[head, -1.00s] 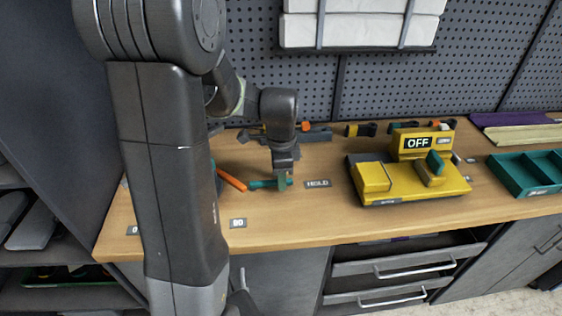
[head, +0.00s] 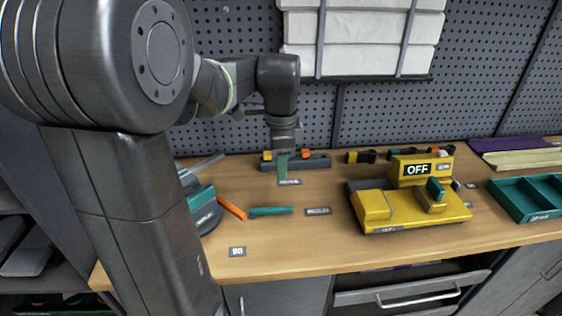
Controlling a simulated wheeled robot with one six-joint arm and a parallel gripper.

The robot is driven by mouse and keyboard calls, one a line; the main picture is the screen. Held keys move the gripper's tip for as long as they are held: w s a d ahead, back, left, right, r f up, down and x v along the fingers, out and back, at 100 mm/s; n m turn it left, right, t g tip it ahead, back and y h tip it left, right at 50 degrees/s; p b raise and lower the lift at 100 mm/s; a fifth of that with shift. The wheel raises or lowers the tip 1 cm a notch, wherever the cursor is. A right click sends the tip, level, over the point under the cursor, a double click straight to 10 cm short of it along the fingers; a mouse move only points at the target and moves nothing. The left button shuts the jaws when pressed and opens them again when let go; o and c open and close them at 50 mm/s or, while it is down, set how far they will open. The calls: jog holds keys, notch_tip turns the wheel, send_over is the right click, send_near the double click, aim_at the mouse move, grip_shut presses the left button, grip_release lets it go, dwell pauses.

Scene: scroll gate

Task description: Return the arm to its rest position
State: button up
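My arm rises at the left of the head view and bends over the bench. My gripper (head: 283,165) points down above the back part of the wooden bench (head: 330,240), in front of a dark rack. It is clear of the teal tool (head: 270,211), which lies on the bench nearer to me. Nothing is seen hanging from my gripper. Its fingers are edge-on and too small to tell whether they are open or shut.
A yellow device (head: 408,210) with an OFF display stands right of my gripper. An orange tool (head: 231,207) lies beside the teal one. A teal tray (head: 528,199) stands at the right. A pegboard (head: 360,115) with white rolled sheets (head: 362,45) rises behind.

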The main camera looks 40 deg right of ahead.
aim_at(281, 208)
jog(key=shift+f, duration=0.1)
dwell(0.3)
notch_tip(281, 208, down, 14)
jog(key=shift+r, duration=0.15)
dwell(0.3)
jog(key=shift+r, duration=0.15)
notch_tip(281, 208, up, 14)
jog(key=f, duration=0.1)
notch_tip(281, 208, down, 13)
jog(key=shift+f, duration=0.2)
jog(key=shift+w+d+r+n, duration=0.1)
jog(key=shift+w+d+n, duration=0.15)
jog(key=shift+w+n, duration=0.55)
jog(key=shift+s, duration=0.2)
